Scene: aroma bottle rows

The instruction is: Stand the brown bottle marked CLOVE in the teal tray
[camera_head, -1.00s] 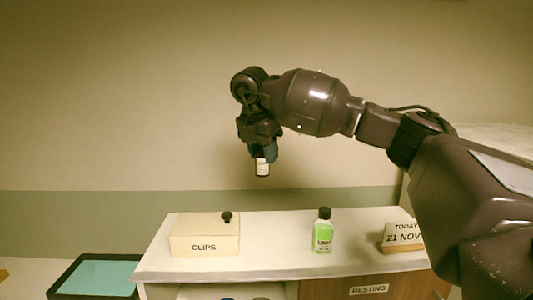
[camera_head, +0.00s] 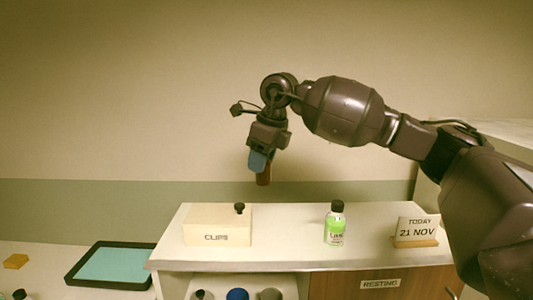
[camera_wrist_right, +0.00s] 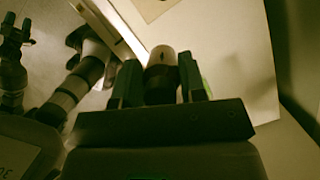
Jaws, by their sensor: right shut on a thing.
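My right gripper (camera_head: 261,163) is shut on a brown bottle (camera_head: 264,179), held in the air above the white counter. Only the lower part of the bottle shows below the blue-grey fingers, and no label can be read on it now. In the right wrist view the bottle (camera_wrist_right: 162,68) sits between the two fingers. The teal tray (camera_head: 113,264), with a dark rim, is at the lower left, lower than the counter top and left of it. Its floor is bare. The gripper is up and to the right of it. My left gripper does not show in the head view.
On the counter stand a cream CLIPS box (camera_head: 217,225), a green bottle with a black cap (camera_head: 335,226) and a date block (camera_head: 416,232). Several dark and blue round tops (camera_head: 238,294) show on a shelf below. A yellow block (camera_head: 16,261) lies left of the tray.

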